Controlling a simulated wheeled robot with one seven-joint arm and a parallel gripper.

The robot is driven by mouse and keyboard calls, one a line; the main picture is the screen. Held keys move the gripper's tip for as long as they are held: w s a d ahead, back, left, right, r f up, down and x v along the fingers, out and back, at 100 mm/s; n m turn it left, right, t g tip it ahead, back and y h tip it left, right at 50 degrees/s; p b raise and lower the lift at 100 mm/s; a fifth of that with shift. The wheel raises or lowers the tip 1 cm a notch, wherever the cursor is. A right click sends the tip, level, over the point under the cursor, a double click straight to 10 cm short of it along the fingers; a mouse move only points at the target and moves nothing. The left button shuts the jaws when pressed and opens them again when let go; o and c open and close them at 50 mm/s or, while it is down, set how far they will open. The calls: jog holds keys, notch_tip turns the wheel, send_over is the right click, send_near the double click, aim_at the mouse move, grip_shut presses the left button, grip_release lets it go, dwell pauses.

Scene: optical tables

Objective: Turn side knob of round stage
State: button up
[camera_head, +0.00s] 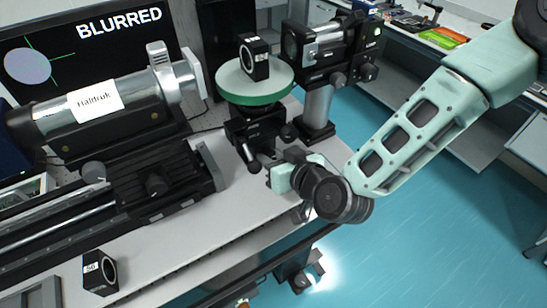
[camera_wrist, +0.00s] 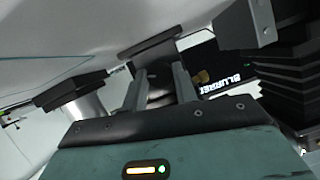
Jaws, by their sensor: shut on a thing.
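The round stage (camera_head: 225,80) has a pale green disc top on a black mount, and stands near the bench's right edge. A black, upright block with a round opening (camera_head: 256,62) sits on the disc. The mount carries dark knobs; a side knob (camera_head: 251,165) is low on its front. My gripper (camera_head: 264,163) reaches in from the right, shut on this side knob. In the wrist view the two fingers of my gripper (camera_wrist: 160,82) stand close on either side of a dark part. The exact contact is partly hidden there.
A screen (camera_head: 120,20) reading BLURRED shows a pale disc beside a green cross. A labelled cylinder (camera_head: 75,112) and a long rail (camera_head: 165,180) lie left. A lens unit on a post (camera_head: 318,105) stands close behind right. A small black block (camera_head: 100,272) sits front left.

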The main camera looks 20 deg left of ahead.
jog(key=m+b, duration=0.1)
jog(key=b, duration=0.1)
jog(key=m+g+y+b, duration=0.1)
jog(key=m+b, duration=0.1)
jog(key=shift+w+d+f+y, duration=0.1)
jog(key=shift+w+f+y, duration=0.05)
jog(key=shift+f+y, duration=0.15)
jog(key=shift+m+g+y+b, duration=0.4)
jog(key=shift+m+y+b, duration=0.2)
jog(key=shift+m+b, duration=0.5)
jog(key=shift+r+m+b, duration=0.15)
jog(key=shift+m+b, duration=0.15)
jog(key=shift+b, duration=0.3)
jog(key=o, duration=1)
jog(key=shift+c, duration=0.2)
jog(key=shift+r, duration=0.15)
